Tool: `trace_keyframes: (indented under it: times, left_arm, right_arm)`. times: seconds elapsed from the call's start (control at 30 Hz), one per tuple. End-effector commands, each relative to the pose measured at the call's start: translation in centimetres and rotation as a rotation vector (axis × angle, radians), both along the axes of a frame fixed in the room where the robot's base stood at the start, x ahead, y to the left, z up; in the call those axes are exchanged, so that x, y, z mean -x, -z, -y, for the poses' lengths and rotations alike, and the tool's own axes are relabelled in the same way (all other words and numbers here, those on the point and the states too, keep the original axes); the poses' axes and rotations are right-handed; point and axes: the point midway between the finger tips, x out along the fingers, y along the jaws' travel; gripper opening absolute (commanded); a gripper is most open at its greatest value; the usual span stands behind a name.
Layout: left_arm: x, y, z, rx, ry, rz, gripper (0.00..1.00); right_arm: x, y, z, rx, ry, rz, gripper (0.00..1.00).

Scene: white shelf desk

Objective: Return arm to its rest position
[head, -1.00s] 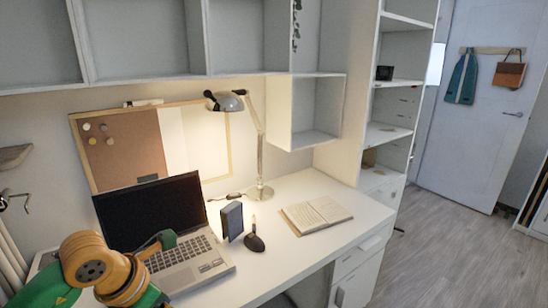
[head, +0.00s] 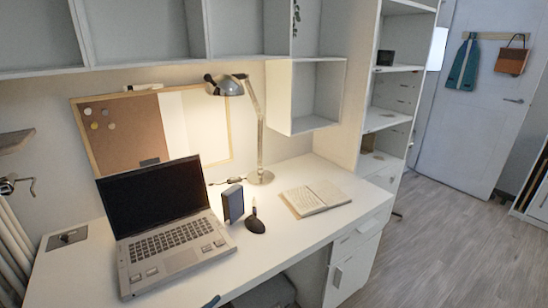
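Neither of my arms can be made out with certainty in the head view, and neither gripper shows. A small dark tip pokes in at the bottom edge in front of the desk, and I cannot tell what it belongs to. The open laptop (head: 170,243) stands on the left part of the white desk (head: 275,240), fully uncovered. A dark upright box-like object (head: 232,204) and a black mouse-shaped object (head: 255,224) with a pen-like thing stand to its right.
An open book (head: 315,198) lies on the desk's right part. A lit desk lamp (head: 258,130) stands at the back, before a cork board (head: 125,135). Shelves (head: 140,35) hang above. A small dark plate (head: 67,238) lies at the left. The desk's front strip is clear.

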Motion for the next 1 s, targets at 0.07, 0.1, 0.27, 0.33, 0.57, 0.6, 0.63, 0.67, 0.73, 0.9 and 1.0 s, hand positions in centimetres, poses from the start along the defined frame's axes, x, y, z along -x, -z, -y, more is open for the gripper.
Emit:
trace_keyframes:
  times: [0.07, 0.1, 0.27, 0.33, 0.57, 0.6, 0.63, 0.67, 0.73, 0.9, 1.0]
  left_arm:
    - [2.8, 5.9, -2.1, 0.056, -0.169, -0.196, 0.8]
    - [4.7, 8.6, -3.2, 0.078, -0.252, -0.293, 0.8]
    - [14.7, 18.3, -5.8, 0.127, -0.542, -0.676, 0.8]
    - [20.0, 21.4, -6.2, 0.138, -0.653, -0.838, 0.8]
    - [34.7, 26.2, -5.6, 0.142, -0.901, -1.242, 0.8]
    - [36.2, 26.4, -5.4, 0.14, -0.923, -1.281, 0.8]
    - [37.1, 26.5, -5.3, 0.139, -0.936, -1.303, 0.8]
    - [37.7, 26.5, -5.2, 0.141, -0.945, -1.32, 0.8]
    - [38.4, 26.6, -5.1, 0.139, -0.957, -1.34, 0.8]
    - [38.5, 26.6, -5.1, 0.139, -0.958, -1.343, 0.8]
    - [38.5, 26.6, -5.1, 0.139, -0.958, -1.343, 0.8]
  right_arm:
    - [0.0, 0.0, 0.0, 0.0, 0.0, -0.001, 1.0]
    - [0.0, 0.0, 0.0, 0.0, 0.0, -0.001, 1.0]
    - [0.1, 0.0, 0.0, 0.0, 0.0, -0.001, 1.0]
    - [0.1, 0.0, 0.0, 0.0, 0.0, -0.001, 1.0]
    - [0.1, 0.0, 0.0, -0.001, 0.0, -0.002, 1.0]
    - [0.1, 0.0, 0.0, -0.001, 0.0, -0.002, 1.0]
    - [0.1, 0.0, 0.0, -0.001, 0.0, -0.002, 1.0]
    - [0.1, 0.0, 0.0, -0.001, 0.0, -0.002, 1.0]
    - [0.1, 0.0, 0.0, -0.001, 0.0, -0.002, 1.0]
    - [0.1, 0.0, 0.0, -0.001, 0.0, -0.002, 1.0]
    - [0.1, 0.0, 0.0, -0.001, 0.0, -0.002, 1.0]
